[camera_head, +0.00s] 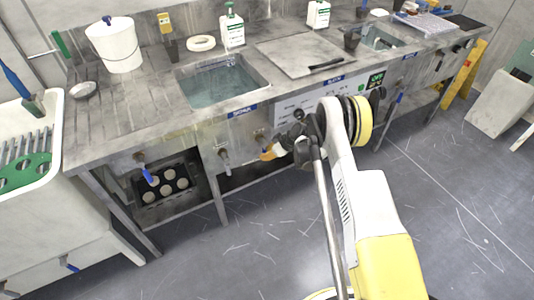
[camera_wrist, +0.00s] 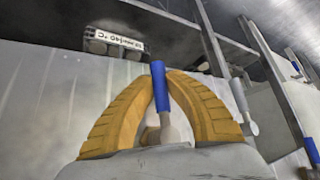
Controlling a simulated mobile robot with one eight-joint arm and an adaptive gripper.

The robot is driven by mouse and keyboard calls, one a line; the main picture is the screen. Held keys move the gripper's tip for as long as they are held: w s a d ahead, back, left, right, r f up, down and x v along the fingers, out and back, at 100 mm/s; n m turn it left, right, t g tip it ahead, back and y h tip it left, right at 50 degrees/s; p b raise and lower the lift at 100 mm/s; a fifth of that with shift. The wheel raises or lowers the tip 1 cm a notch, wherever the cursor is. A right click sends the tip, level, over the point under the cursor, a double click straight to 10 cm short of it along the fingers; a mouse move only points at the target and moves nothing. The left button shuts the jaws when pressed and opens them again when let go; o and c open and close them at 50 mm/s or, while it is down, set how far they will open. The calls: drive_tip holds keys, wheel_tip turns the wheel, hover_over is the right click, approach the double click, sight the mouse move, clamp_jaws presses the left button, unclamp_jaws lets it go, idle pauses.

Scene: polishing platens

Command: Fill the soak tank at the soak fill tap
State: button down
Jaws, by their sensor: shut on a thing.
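My gripper (camera_head: 268,152) is at the bench's front panel, right of and below a sunken basin (camera_head: 222,84), likely the soak tank, which holds greenish water. In the wrist view my gripper (camera_wrist: 162,78) has its orange fingers closed around a blue lever handle (camera_wrist: 159,92) on a pale metal stem. The handle stands between the fingertips. A metal valve (camera_head: 224,153) is on the panel left of my gripper. The blue label (camera_head: 243,111) under the basin is too small to read.
A white bucket (camera_head: 116,46), soap bottle (camera_head: 232,28) and grey board (camera_head: 306,56) stand on the bench. A second basin (camera_head: 380,38) is farther right. The floor (camera_head: 450,190) at right is clear.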

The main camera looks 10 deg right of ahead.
drive_tip(key=shift+a, duration=0.2)
idle(0.4)
drive_tip(key=c, duration=1.4)
unclamp_jaws()
drive_tip(key=shift+o, duration=0.2)
drive_tip(key=v, duration=1.2)
drive_tip(key=shift+d+f, duration=0.1)
drive_tip(key=shift+d, duration=0.05)
